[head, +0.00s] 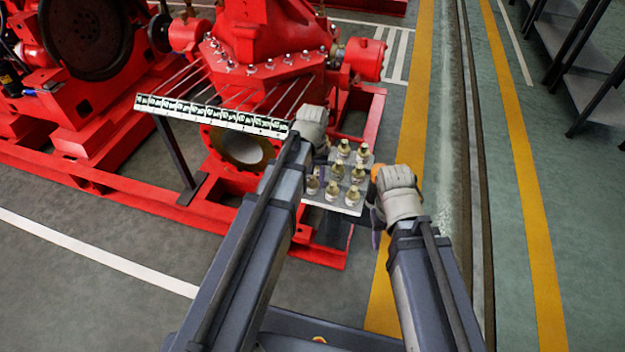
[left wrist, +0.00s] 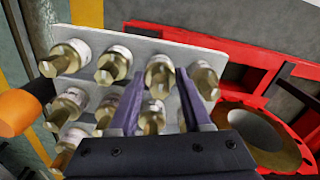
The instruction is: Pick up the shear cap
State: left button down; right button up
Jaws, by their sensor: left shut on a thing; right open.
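Several brass-coloured shear caps with pale collars stand in rows on a light grey plate (head: 352,207). In the left wrist view the plate (left wrist: 215,52) shows the caps close up. My left gripper (left wrist: 160,75) has its two purple fingers on either side of one shear cap (left wrist: 158,78) in the row at the top of the picture and is shut on it. That cap is still among the others, and I cannot tell if it is clear of the plate. In the head view my left gripper's fingertips are hidden by its wrist. My right gripper (head: 376,208) is open beside the plate's right edge.
A red pumpset (head: 265,50) with a bolted casing stands behind and left of the plate. A long labelled strip (head: 210,114) on a dark post is left of my left wrist. A round flange opening (left wrist: 262,130) lies right of the plate.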

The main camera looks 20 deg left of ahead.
pick_arm(q)
notch_tip(320, 180, up, 9)
jog(key=p, duration=0.8)
jog(key=shift+r+p, duration=0.15)
jog(key=shift+p, duration=0.15)
